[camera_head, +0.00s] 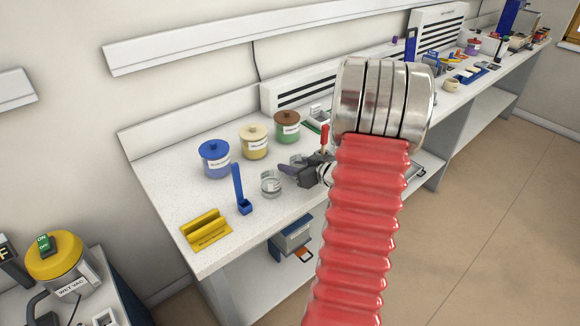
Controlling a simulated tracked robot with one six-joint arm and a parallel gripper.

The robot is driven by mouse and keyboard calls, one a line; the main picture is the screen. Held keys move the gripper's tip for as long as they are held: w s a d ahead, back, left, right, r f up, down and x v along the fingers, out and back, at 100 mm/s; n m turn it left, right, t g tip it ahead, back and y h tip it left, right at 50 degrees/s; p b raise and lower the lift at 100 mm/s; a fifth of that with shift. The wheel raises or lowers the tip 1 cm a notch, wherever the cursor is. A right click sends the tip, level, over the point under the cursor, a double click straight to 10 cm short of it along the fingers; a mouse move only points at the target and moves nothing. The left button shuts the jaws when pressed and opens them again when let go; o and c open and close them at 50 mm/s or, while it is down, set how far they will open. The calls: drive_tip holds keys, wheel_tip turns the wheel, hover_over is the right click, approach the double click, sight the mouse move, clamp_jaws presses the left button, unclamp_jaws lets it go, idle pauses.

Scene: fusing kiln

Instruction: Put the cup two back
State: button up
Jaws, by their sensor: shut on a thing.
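My gripper (289,165) is low over the front part of the white bench, right of a clear round cup (270,185) with a pale label. The cup stands upright close to the fingertips. My gripper is shut on a small greyish, clear cup-like thing (297,158), which is mostly hidden behind the near finger. I cannot read a number on either.
Blue (214,160), cream (254,142) and green (287,127) lidded jars stand behind on the bench (190,205). A blue upright holder (240,190) and a yellow block (206,230) are left. My red ribbed arm hides the bench's middle.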

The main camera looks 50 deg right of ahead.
drive_tip(key=shift+f, duration=0.1)
drive_tip(key=o, duration=1.1)
drive_tip(key=shift+c, duration=0.2)
drive_tip(key=shift+s+r, duration=0.1)
drive_tip(key=shift+r, duration=0.1)
drive_tip(key=v, duration=1.1)
drive_tip(key=shift+s+a+r, duration=0.1)
drive_tip(key=shift+s+r, duration=0.05)
drive_tip(key=shift+s, duration=0.2)
